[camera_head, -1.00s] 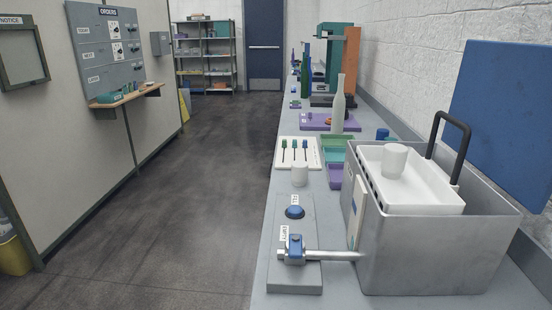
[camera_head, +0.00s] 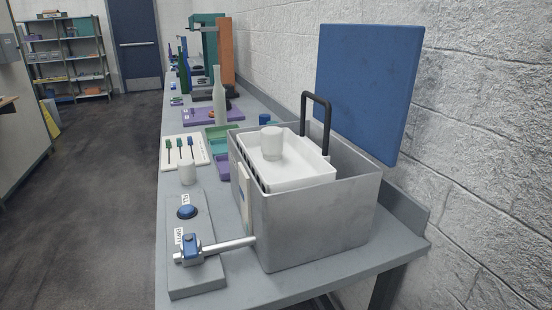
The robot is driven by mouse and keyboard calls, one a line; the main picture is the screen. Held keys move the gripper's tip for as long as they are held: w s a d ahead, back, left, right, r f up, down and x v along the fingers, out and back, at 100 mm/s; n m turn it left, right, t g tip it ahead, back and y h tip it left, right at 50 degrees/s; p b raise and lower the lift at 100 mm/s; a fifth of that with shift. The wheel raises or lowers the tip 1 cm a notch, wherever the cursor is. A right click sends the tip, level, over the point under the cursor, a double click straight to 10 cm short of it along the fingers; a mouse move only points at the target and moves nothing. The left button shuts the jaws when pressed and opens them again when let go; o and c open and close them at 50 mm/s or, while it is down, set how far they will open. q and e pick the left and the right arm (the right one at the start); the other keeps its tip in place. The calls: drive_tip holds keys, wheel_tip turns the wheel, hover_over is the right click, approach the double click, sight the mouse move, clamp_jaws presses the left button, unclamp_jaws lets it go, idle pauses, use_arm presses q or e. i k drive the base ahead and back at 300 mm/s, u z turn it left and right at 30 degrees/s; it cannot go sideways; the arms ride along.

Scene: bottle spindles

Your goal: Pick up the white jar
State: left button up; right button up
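Two white cylindrical things show in the head view. One white jar (camera_head: 187,172) stands upright on the bench, behind the grey panel with the blue button and beside the metal tank. Another white jar (camera_head: 271,142) stands upright on the white tray inside the tank. I cannot tell which of the two the task names. Neither of my grippers is in view.
The grey bench (camera_head: 290,287) runs along the white wall. A metal tank (camera_head: 315,222) with a black handle (camera_head: 326,122) stands on it. The grey panel (camera_head: 207,272) has a horizontal metal rod (camera_head: 229,244) reaching the tank. A grey-green bottle (camera_head: 219,98) stands farther back. Open floor lies left.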

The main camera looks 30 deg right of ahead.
sight(186, 168)
drive_tip(key=z, duration=0.05)
drive_tip(key=k, duration=0.45)
drive_tip(key=u, duration=1.1)
drive_tip(key=i, duration=3.2)
drive_tip(key=z, duration=3.65)
